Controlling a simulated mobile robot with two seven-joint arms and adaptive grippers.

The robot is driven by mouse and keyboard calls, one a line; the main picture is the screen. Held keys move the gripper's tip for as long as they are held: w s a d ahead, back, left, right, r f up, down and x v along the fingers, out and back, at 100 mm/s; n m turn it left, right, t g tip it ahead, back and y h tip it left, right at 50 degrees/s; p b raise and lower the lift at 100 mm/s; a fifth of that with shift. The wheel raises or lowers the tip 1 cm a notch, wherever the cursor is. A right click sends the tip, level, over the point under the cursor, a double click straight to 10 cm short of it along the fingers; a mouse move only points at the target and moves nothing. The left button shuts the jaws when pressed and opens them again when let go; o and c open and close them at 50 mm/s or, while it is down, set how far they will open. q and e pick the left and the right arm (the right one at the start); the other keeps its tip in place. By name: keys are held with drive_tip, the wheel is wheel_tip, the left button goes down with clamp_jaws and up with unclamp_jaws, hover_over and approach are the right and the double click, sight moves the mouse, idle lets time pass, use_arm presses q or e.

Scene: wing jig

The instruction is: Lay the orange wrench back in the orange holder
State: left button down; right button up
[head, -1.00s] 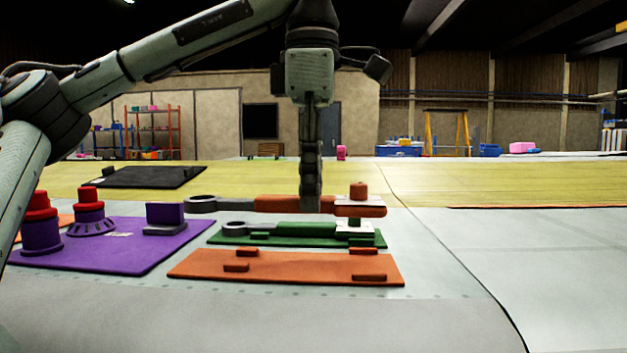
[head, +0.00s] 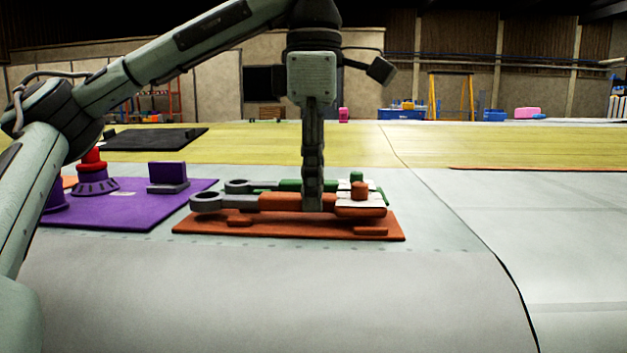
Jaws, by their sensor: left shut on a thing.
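The orange wrench (head: 283,202) has a grey ring end on the left and an orange-and-white head with an orange knob on the right. My left gripper (head: 313,205) points down and is shut on the wrench's handle. The wrench lies level, over the orange holder (head: 290,232), a flat orange plate with small raised blocks. I cannot tell whether the wrench touches the plate or hangs just above it. The wrench hides the plate's back part. My right gripper is not in view.
A green wrench (head: 290,185) lies just behind, partly hidden by the orange one. A purple mat (head: 120,212) with red-and-purple pieces (head: 95,178) and a purple block (head: 168,177) is at the left. A black mat (head: 155,138) lies farther back. The grey surface in front and right is clear.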

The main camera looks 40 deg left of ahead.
use_arm(q)
drive_tip(key=shift+w+d, duration=0.1)
drive_tip(key=shift+d, duration=0.05)
drive_tip(key=shift+f, duration=0.6)
idle(0.4)
drive_tip(key=c, duration=1.2)
unclamp_jaws()
wheel_tip(320, 180, up, 12)
drive_tip(key=shift+d+b, duration=0.1)
drive_tip(key=shift+b, duration=0.2)
